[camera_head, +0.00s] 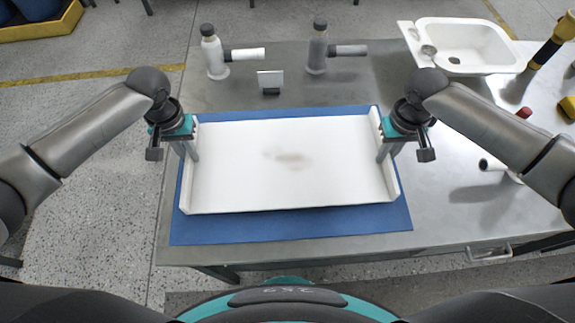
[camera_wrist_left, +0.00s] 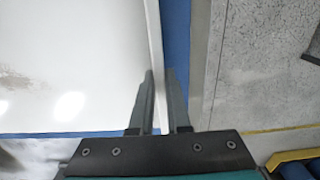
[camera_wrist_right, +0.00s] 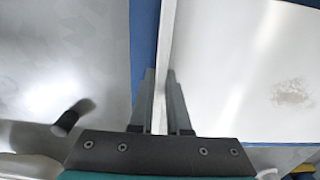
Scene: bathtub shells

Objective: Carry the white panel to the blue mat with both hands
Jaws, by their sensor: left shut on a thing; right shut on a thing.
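The white panel (camera_head: 290,185) is a shallow tray-like piece with raised left and right side walls and a faint brown smudge in its middle. It lies over the blue mat (camera_head: 290,228), which shows along the front, left, right and back of it. I cannot tell whether the panel touches the mat. My left gripper (camera_head: 192,150) is shut on the panel's left wall; the wall runs between its fingers in the left wrist view (camera_wrist_left: 160,95). My right gripper (camera_head: 385,150) is shut on the right wall, also seen between its fingers in the right wrist view (camera_wrist_right: 161,95).
Behind the mat stand a white bottle (camera_head: 212,52), a grey bottle (camera_head: 318,48) and a small white card on a stand (camera_head: 270,80). A white basin (camera_head: 468,46) sits at the back right. A black-ended white cylinder (camera_head: 492,165) lies right of the mat.

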